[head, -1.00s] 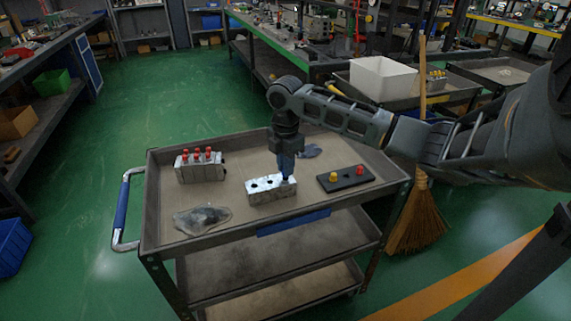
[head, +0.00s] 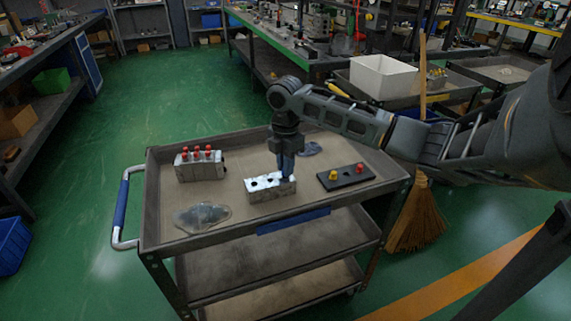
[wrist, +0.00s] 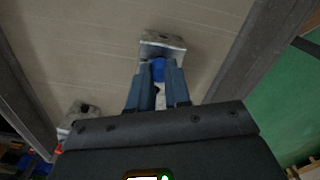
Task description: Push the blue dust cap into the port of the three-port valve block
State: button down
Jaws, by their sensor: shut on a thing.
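The three-port valve block (head: 270,189) is a silver-grey block near the front middle of the cart top. Two dark open ports show in its left and middle top. My gripper (head: 286,177) points down over its right end, with the fingertips at or just above the top face. In the wrist view the fingers (wrist: 158,77) are shut on the blue dust cap (wrist: 158,69), and a grey metal block (wrist: 163,43) lies right by the cap. In the head view the fingers hide the cap and the right port, so I cannot tell how deep the cap sits.
A block with several red caps (head: 199,165) stands at the left. A black plate (head: 346,178) with a yellow and a red cap lies at the right. A clear plastic bag (head: 202,216) lies at front left, and a dark crumpled thing (head: 310,149) behind. The cart rim (head: 215,238) is raised.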

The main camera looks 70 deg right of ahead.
jog(key=shift+f, duration=0.55)
dwell(0.4)
jog(key=c, duration=1)
grip_release()
jog(key=shift+r+b, duration=0.35)
jog(key=shift+r, duration=3.55)
